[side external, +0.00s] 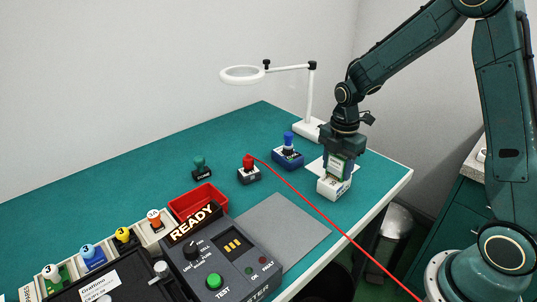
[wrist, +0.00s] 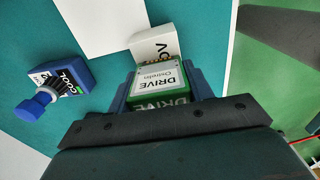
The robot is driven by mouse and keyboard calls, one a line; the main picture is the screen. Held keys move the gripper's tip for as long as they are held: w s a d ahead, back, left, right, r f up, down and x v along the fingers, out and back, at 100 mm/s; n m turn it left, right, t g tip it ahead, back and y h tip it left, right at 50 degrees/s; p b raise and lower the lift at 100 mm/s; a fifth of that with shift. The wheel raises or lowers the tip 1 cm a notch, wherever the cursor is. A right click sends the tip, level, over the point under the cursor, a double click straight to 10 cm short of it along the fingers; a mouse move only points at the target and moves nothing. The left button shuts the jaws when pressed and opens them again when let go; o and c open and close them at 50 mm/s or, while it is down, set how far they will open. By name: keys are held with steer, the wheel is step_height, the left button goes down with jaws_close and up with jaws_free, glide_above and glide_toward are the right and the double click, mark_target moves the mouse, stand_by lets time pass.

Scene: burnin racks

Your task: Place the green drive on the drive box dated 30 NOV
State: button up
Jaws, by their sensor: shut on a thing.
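My gripper (side external: 341,150) is shut on the green drive (wrist: 158,80), which has a white label reading DRIVE; the drive also shows in the side view (side external: 338,172). The gripper points down near the table's right edge. A white box (side external: 334,188) stands directly below the drive. In the wrist view this drive box (wrist: 155,43) shows part of the upside-down letters NOV; the rest of its date is hidden by the drive. I cannot tell whether the drive touches the box.
A blue knobbed block (side external: 288,157), a red-topped one (side external: 248,171) and a green stamp-like piece (side external: 202,168) stand to the left. A magnifier lamp (side external: 311,100) stands behind. A red cable crosses the table in front. The grey mat (side external: 280,228) is clear beside the READY tester (side external: 225,262).

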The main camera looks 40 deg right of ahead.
mark_target(340, 155)
steer(key=o, duration=1)
steer(key=shift+f, duration=0.1)
steer(key=shift+r, duration=0.2)
step_height(340, 155, up, 11)
steer(key=shift+f, duration=0.15)
steer(key=shift+r, duration=0.6)
